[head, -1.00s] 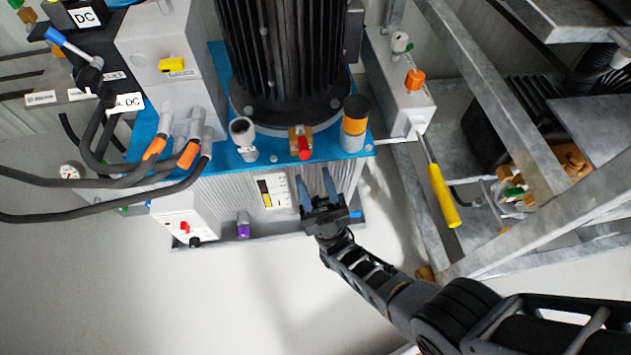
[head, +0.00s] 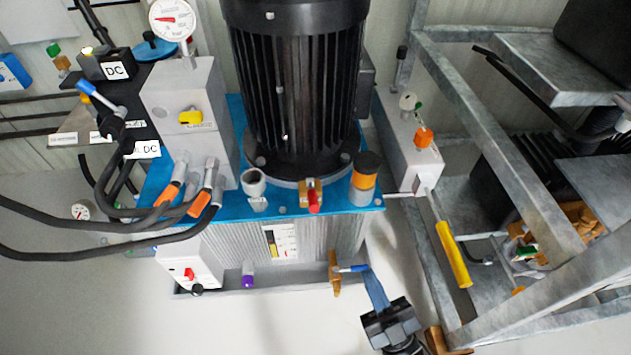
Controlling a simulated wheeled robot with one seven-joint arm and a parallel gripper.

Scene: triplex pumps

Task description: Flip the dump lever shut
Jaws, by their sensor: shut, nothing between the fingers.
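A brass valve (head: 335,274) stands at the front foot of the ribbed tank. Its short blue lever (head: 351,268) sticks out sideways to the right, roughly level in the picture. I take this as the dump lever; no readable label marks it. My gripper (head: 369,271) comes up from the lower right with its blue fingers together and empty. The fingertips are at the lever's right end; I cannot tell whether they touch it.
The tank's blue top carries a black motor (head: 295,90), a red-handled brass valve (head: 312,196) and an orange-black cap (head: 364,178). A yellow-handled lever (head: 453,254) and a grey metal frame (head: 500,130) stand to the right. The floor in front is clear.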

